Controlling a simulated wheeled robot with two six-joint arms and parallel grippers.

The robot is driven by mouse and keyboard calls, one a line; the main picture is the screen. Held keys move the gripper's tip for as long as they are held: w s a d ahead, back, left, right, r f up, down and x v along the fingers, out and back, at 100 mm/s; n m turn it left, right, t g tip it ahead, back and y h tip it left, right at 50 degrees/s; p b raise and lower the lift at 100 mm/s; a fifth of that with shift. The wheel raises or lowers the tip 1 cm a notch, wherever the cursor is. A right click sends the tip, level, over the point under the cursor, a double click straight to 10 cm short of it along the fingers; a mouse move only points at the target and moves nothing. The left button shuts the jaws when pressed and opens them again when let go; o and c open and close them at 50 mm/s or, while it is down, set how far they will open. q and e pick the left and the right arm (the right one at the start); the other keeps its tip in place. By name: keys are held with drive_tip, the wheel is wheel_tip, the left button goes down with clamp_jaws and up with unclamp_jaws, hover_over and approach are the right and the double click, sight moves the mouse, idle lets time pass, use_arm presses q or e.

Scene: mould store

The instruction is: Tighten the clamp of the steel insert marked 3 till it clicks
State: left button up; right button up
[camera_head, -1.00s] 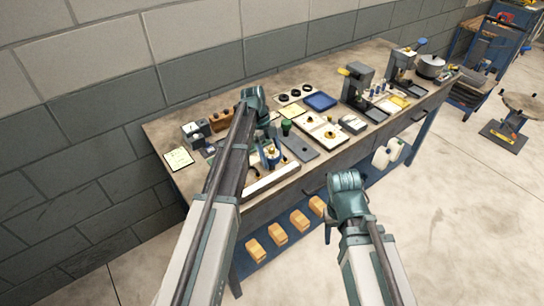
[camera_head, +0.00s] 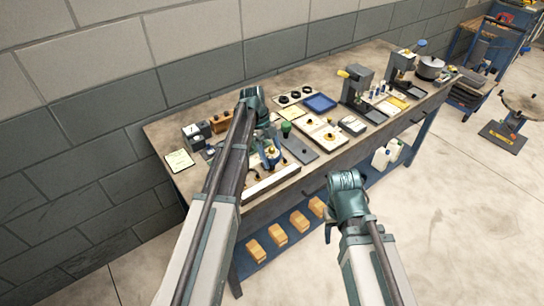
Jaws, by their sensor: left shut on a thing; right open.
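My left gripper (camera_head: 268,150) is over the near left part of the bench, partly hidden behind my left forearm. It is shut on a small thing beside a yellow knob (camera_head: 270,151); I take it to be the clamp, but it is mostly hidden. Pale plates with dark and brass-coloured round parts (camera_head: 326,133) lie to the right. No marking 3 is readable, so I cannot tell which steel insert carries it. My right gripper (camera_head: 330,235) is open and empty, hanging in front of the bench.
The workbench (camera_head: 165,132) stands along a block wall. A green-topped item (camera_head: 286,128), a grey plate (camera_head: 299,149), a blue tray (camera_head: 320,102) and a press (camera_head: 356,86) are on it. Orange blocks (camera_head: 278,233) lie on the lower shelf.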

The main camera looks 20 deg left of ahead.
sight(272, 148)
use_arm(q)
drive_tip(key=shift+r+p, duration=1.7)
drive_tip(key=shift+r, duration=0.25)
